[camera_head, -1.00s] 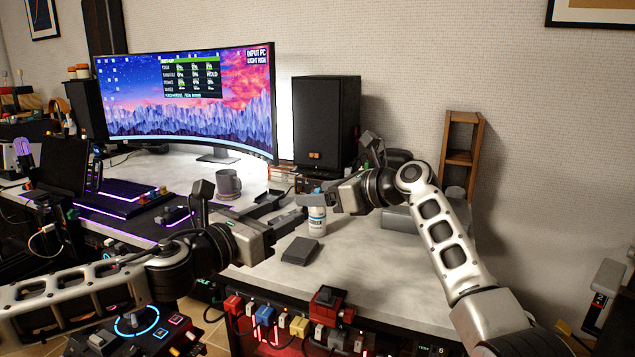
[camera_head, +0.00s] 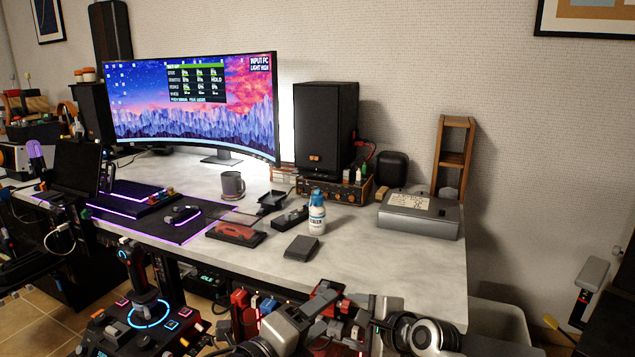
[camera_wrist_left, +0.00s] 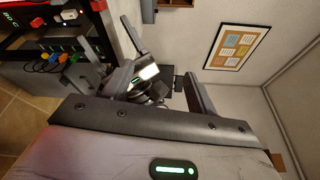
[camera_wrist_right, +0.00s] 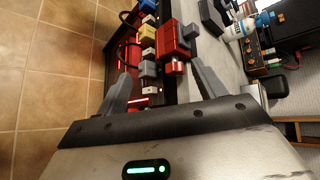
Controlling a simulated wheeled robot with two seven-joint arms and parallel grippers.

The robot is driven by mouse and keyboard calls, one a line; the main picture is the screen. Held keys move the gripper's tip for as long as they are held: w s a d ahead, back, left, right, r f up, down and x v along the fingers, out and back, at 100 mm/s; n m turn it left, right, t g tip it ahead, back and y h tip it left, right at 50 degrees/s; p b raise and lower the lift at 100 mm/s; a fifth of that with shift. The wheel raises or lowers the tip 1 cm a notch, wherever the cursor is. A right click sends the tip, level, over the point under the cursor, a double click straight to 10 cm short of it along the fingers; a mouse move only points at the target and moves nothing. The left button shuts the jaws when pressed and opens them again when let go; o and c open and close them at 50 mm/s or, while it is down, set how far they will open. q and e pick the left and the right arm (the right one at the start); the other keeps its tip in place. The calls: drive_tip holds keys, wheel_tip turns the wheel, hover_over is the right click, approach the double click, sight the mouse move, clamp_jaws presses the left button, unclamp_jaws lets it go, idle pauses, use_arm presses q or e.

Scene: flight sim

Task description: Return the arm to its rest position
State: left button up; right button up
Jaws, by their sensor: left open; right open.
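My left gripper (camera_head: 312,314) and my right gripper (camera_head: 362,318) are low at the bottom of the head view, in front of the desk's front edge and pointing toward each other. In the left wrist view the left gripper's jaws (camera_wrist_left: 158,72) are apart, with nothing between them. In the right wrist view the right gripper's jaws (camera_wrist_right: 160,78) are apart and empty, with the front edge of the desk and coloured boxes behind. Most of both arms is below the head view.
The desk (camera_head: 400,280) holds a white and blue bottle (camera_head: 316,215), a dark block (camera_head: 300,248), a grey mug (camera_head: 232,185), a grey box (camera_head: 418,215) and a speaker (camera_head: 325,128). A joystick (camera_head: 143,292) stands at lower left. Coloured boxes (camera_head: 240,305) line the front edge.

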drive_tip(key=s+d+f+n+h+p, duration=0.1)
drive_tip(key=s+d+f+n+h, duration=0.15)
drive_tip(key=s+f+n, duration=0.5)
use_arm(q)
drive_tip(key=s+a+f+n+y+p, duration=0.1)
drive_tip(key=s+a+f+n, duration=0.3)
drive_tip(key=n, duration=0.5)
drive_tip(key=s+a+f+n+g+y+p, duration=0.1)
drive_tip(key=s+a+f+n+y, duration=0.3)
drive_tip(key=s+n, duration=0.4)
drive_tip(key=s+a+f+n+g+y+p, duration=0.1)
drive_tip(key=s+a+f+n+y, duration=0.1)
drive_tip(key=s+a+f+n, duration=0.4)
drive_tip(key=s+f+n, duration=0.1)
drive_tip(key=s+n, duration=0.1)
drive_tip(key=n, duration=0.1)
drive_tip(key=shift+n+y, duration=0.3)
drive_tip(key=shift+y, duration=0.1)
use_arm(e)
drive_tip(key=s+d+r+n, duration=0.1)
drive_tip(key=s+n, duration=0.4)
drive_tip(key=s, duration=0.6)
drive_tip(key=s+d+r+n+h, duration=0.1)
drive_tip(key=s+d+r+n, duration=0.1)
drive_tip(key=s+n, duration=0.4)
drive_tip(key=s, duration=0.5)
drive_tip(key=shift+s+d+t, duration=0.3)
drive_tip(key=shift+s+t, duration=0.1)
use_arm(q)
drive_tip(key=shift+d, duration=0.1)
